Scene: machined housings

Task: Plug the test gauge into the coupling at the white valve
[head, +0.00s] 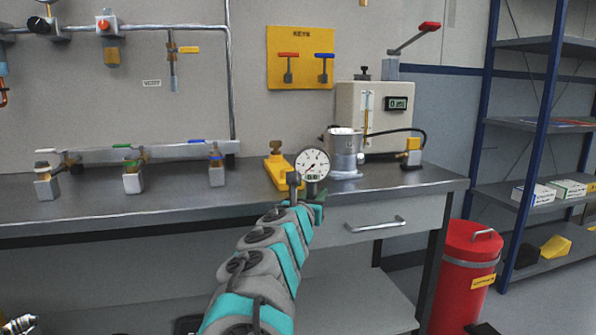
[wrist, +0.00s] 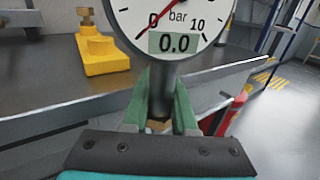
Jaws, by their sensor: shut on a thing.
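The test gauge (head: 313,164) has a round white dial. In the wrist view the gauge (wrist: 176,22) reads 0.0 bar. My gripper (head: 313,201) is shut on its grey stem and holds it upright near the bench's front edge. The green fingers of my gripper (wrist: 160,112) sit on both sides of the stem. The white valve (head: 42,164) is at the far left of the low pipe along the bench. A grey block (head: 46,188), seemingly its coupling, is below it, well left of my gripper. The stem's lower end is hidden.
A green valve (head: 132,162) and a blue valve (head: 214,155) are on the same pipe. A yellow stand (head: 277,172) and a metal pot (head: 345,155) are close behind the gauge. The bench top (head: 170,205) is clear in front of the pipe. A red bin (head: 466,270) stands right.

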